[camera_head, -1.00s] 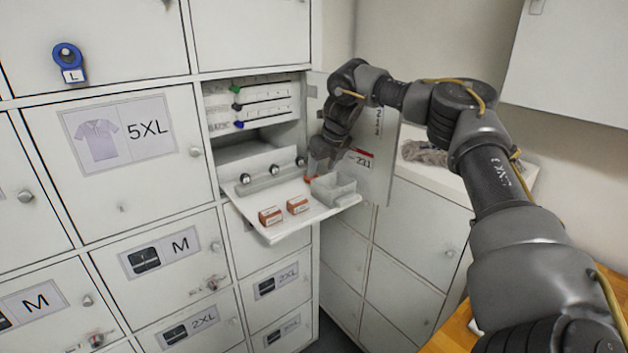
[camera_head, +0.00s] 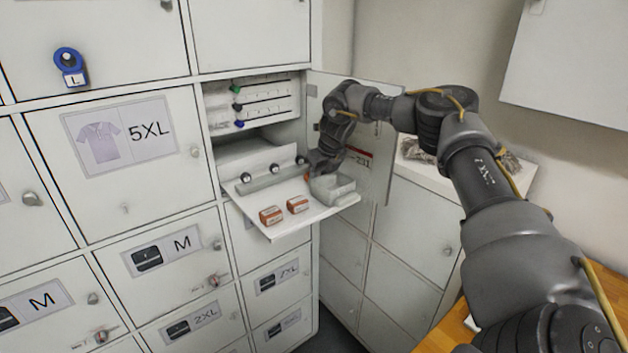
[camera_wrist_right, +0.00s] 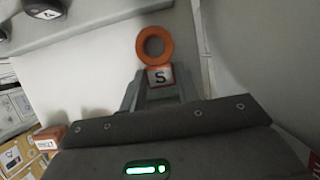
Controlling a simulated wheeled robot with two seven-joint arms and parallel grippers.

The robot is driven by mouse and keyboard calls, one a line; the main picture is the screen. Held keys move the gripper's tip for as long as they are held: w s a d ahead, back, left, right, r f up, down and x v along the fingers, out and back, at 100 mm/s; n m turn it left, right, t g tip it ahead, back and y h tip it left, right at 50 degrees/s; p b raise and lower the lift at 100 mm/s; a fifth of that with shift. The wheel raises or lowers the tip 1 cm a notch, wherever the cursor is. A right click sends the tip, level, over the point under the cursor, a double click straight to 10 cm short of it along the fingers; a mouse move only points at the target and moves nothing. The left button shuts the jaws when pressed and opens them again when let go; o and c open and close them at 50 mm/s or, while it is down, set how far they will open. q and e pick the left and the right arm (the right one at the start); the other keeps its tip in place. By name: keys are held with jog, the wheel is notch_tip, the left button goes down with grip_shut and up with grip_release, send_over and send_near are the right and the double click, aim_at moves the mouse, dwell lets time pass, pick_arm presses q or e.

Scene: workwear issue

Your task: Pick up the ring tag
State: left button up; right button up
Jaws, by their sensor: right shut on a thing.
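The ring tag (camera_wrist_right: 154,46) is an orange ring with a white label marked S, seen in the right wrist view. My right gripper (camera_wrist_right: 158,82) is shut on it at the label end, and the ring stands out beyond the fingertips. In the head view my right gripper (camera_head: 314,172) is low over the back right of the fold-down shelf (camera_head: 280,232), beside the grey open tray. The tag is barely visible there, and I cannot tell whether it touches the shelf. My left gripper is not in view.
On the shelf are two orange-and-white boxes (camera_head: 271,216), a grey tray (camera_head: 334,189) and a rail with several dark round pegs (camera_head: 275,169). An open locker door (camera_head: 378,185) stands close on the right. A blue ring tag marked L (camera_head: 70,66) hangs upper left.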

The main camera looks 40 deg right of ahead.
jog(key=shift+r+b, duration=0.45)
jog(key=shift+r, duration=0.05)
jog(key=s+a+r+b, duration=0.5)
jog(key=s+a+r, duration=0.5)
jog(key=r, duration=0.2)
dwell(0.9)
